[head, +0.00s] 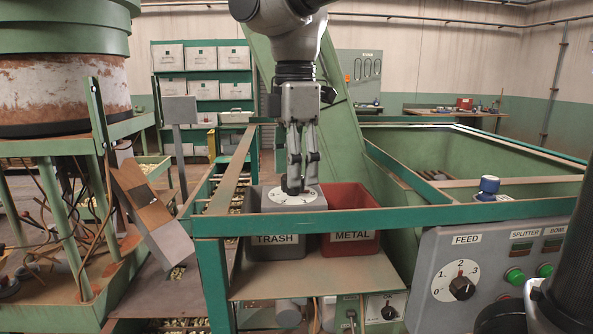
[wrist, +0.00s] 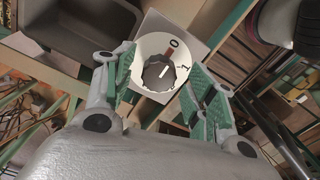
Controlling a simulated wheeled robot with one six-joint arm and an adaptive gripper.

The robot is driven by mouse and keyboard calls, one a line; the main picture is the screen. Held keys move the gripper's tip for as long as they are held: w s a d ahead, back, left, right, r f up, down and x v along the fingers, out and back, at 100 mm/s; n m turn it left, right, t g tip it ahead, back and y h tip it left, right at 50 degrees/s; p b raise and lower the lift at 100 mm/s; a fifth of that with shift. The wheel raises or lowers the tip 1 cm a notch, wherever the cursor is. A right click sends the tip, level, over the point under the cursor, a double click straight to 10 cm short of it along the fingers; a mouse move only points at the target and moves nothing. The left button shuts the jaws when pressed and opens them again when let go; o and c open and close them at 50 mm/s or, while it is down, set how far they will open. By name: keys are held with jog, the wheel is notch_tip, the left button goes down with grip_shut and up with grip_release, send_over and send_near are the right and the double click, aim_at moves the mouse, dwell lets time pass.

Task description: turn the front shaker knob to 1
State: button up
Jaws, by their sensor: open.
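The shaker knob (wrist: 158,74) is black and sits on a round white dial in the wrist view. A reddish mark on its upper side points toward the 0, and the 1 lies to the right.
A grey TRASH bin (head: 278,247) and a red METAL bin (head: 349,246) stand below the dial behind the green rail (head: 420,215). A grey FEED panel (head: 439,245) with another knob is at the right.

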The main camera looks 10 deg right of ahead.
jog(key=shift+f, duration=0.5)
jog(key=c, duration=1)
jog(key=shift+c, duration=0.2)
jog(key=shift+m, duration=0.4)
jog(key=m, duration=0.4)
jog(key=shift+s+m, duration=0.1)
jog(key=shift+m, duration=0.3)
jog(key=m, duration=0.6)
jog(key=shift+s, duration=0.1)
